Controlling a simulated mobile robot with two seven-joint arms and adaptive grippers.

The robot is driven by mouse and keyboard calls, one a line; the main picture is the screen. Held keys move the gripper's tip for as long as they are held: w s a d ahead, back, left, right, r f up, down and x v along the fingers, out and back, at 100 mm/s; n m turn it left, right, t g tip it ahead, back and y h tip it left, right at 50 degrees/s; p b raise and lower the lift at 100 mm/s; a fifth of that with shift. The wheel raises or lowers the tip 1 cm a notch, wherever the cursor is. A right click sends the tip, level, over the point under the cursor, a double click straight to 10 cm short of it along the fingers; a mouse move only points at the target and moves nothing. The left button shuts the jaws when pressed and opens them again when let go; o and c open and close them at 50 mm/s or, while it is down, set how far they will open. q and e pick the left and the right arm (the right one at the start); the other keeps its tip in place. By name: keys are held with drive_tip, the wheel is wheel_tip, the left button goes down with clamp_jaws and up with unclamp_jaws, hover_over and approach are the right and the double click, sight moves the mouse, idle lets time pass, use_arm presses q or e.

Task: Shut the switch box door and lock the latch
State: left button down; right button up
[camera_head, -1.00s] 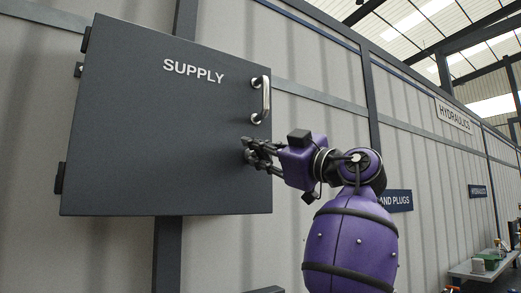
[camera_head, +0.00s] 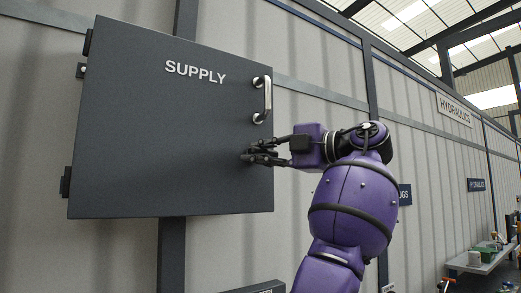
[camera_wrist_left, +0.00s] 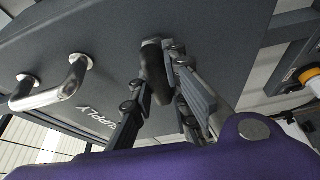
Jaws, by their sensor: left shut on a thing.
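The dark grey switch box door (camera_head: 130,130) with the word SUPPLY fills the left of the head view. It looks shut or nearly so; its edge against the box cannot be judged. A metal pull handle (camera_head: 267,98) sits at its right edge and also shows in the wrist view (camera_wrist_left: 50,92). My left gripper (camera_head: 249,156) is below this handle, at the door's lower right. In the wrist view its fingers (camera_wrist_left: 157,85) are closed around the dark latch knob (camera_wrist_left: 152,58), which they partly hide. How far the latch is turned cannot be told. My right gripper is out of view.
Hinges (camera_head: 66,182) are on the door's left side. A corrugated wall (camera_head: 330,85) lies behind. A bench (camera_head: 475,262) with small items stands far right. The space in front of the door is clear except for my arm.

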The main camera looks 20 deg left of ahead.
use_arm(q)
drive_tip(key=shift+n, duration=0.5)
drive_tip(key=c, duration=1.7)
unclamp_jaws()
drive_tip(key=shift+d, duration=0.1)
drive_tip(key=v, duration=1.2)
drive_tip(key=shift+r, duration=0.15)
